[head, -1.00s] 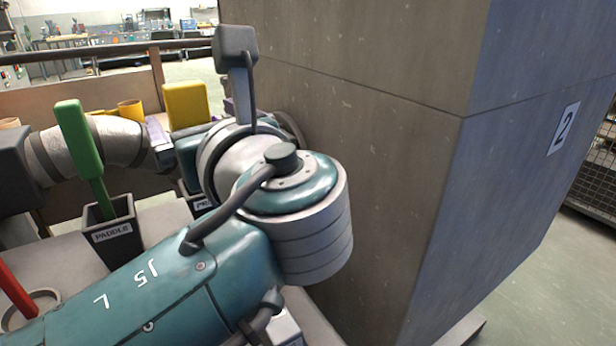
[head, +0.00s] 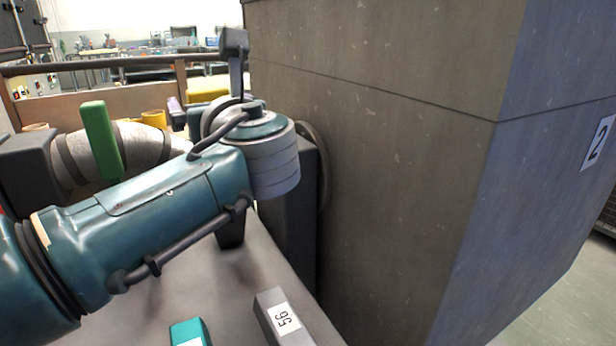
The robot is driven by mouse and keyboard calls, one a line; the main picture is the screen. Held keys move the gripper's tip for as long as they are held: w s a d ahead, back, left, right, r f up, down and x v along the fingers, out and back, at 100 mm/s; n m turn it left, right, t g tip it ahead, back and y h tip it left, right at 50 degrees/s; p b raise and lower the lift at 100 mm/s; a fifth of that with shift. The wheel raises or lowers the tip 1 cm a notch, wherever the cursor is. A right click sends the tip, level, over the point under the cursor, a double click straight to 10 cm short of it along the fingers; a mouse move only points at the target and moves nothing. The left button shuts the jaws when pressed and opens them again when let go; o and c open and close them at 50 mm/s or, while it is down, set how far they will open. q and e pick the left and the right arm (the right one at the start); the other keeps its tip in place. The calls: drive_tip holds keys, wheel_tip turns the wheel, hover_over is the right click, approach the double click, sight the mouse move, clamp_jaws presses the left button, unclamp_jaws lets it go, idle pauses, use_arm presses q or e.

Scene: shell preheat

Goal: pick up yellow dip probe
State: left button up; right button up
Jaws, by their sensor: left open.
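The yellow dip probe (head: 207,89) shows as a yellow block-like top beyond my left wrist. Its lower part is hidden behind my arm. My left gripper (head: 204,101) is open at the yellow top. One purple finger shows on its left side; the other finger is hidden, so I cannot tell whether they touch it. My left forearm crosses the picture from the left and covers the holders behind it. My right gripper is not in view.
A large grey-brown block (head: 390,150) marked 2 stands close to the right of my wrist. A green paddle (head: 102,140) and yellow cups (head: 153,118) are at left. A box marked 56 (head: 282,320) and a teal block (head: 189,333) lie in front.

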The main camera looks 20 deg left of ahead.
use_arm(q)
drive_tip(key=c, duration=1.4)
